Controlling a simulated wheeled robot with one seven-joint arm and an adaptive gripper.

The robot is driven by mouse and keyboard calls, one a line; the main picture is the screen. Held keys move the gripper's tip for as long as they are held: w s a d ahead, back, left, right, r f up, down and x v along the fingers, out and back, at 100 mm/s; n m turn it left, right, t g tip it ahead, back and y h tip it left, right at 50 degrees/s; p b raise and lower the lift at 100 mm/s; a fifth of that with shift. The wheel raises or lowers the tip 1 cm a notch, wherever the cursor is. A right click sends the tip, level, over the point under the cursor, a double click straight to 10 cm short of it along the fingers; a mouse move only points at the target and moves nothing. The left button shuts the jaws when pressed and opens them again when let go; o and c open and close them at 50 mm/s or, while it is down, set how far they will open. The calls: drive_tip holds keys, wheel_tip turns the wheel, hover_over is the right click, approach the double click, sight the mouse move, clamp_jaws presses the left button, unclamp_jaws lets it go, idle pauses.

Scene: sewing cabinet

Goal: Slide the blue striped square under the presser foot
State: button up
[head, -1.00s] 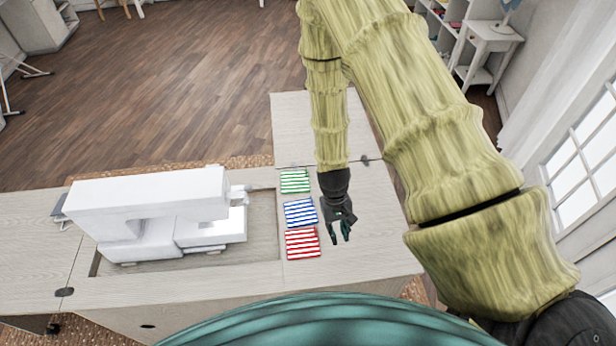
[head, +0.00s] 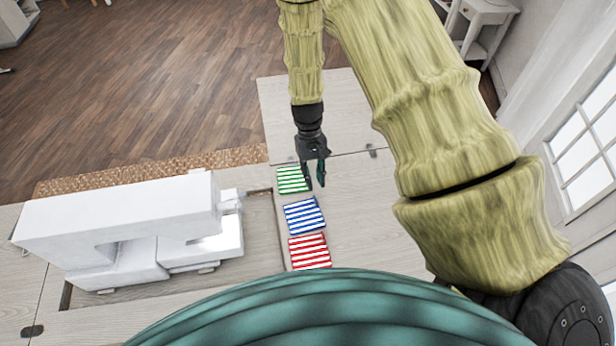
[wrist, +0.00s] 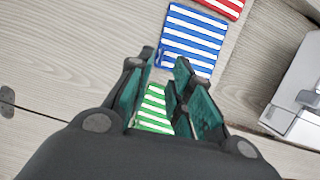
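The blue striped square (head: 304,215) lies flat on the cabinet top, between the green striped square (head: 292,180) and the red striped square (head: 310,252). The white sewing machine (head: 130,225) stands to their left; its presser foot cannot be made out. My gripper (head: 315,186) is open and empty, pointing down beside the right edge of the green square. In the wrist view the blue square (wrist: 195,38) lies beyond my fingertips (wrist: 167,62), and the green square (wrist: 152,112) shows between the fingers. I cannot tell their exact height above the table.
The machine sits in a recessed opening (head: 262,235) in the cabinet top. The light wooden top (head: 355,200) to the right of the squares is clear. A leaf (head: 345,115) with hinges extends at the back. A window is on the right.

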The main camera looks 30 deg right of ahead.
drive_tip(key=shift+w+f, duration=0.35)
drive_tip(key=shift+f, duration=0.1)
drive_tip(key=shift+s+a, duration=0.1)
drive_tip(key=shift+s, duration=0.1)
drive_tip(key=shift+a+f+b, duration=0.1)
drive_tip(key=shift+f+b, duration=0.45)
drive_tip(key=shift+f, duration=0.05)
drive_tip(key=shift+s+f+b, duration=0.35)
drive_tip(key=shift+f+b, duration=0.05)
drive_tip(key=shift+f, duration=0.15)
drive_tip(key=shift+b+x, duration=0.95)
drive_tip(key=shift+x, duration=0.7)
clamp_jaws()
drive_tip(key=shift+r, duration=0.1)
